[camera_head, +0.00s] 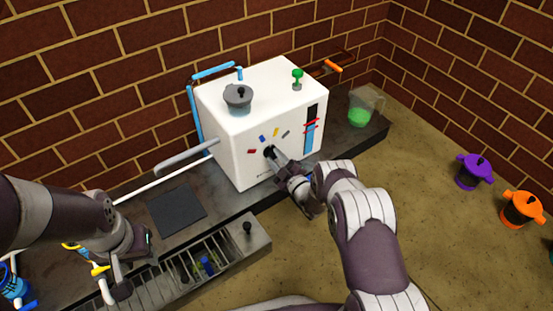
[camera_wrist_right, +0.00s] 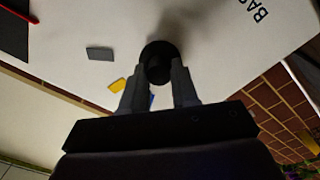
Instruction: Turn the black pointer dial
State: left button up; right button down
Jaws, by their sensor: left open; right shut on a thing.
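The black pointer dial (camera_wrist_right: 160,62) sits on the front face of the white box machine (camera_head: 232,150). Coloured marks surround it, among them a red one (camera_head: 252,151), a yellow one (camera_head: 276,132) and a grey one (camera_wrist_right: 100,54). My right gripper (camera_wrist_right: 158,85) is shut on the dial, with one finger on each side of it. In the head view, the right gripper (camera_head: 275,155) reaches the box face and covers most of the dial, so its pointer direction cannot be told. My left gripper (camera_head: 115,275) is open, low at the left, away from the box.
A grey lidded pot (camera_head: 238,98) and a green knob (camera_head: 297,75) are on top of the box. A jug with green liquid (camera_head: 361,110) stands right of it. A slotted drawer (camera_head: 240,245) lies in front. Purple (camera_head: 474,170) and orange (camera_head: 521,208) pots stand far right.

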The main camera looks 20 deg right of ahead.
jog(key=shift+f+n, duration=0.1)
jog(key=shift+n, duration=1.9)
jog(key=c, duration=0.8)
grip_release()
jog(key=shift+c, duration=0.2)
jog(key=shift+s+d+p, duration=0.15)
jog(key=shift+s+p, duration=0.15)
jog(key=shift+s, duration=0.05)
jog(key=p+v, duration=0.5)
jog(key=v, duration=0.7)
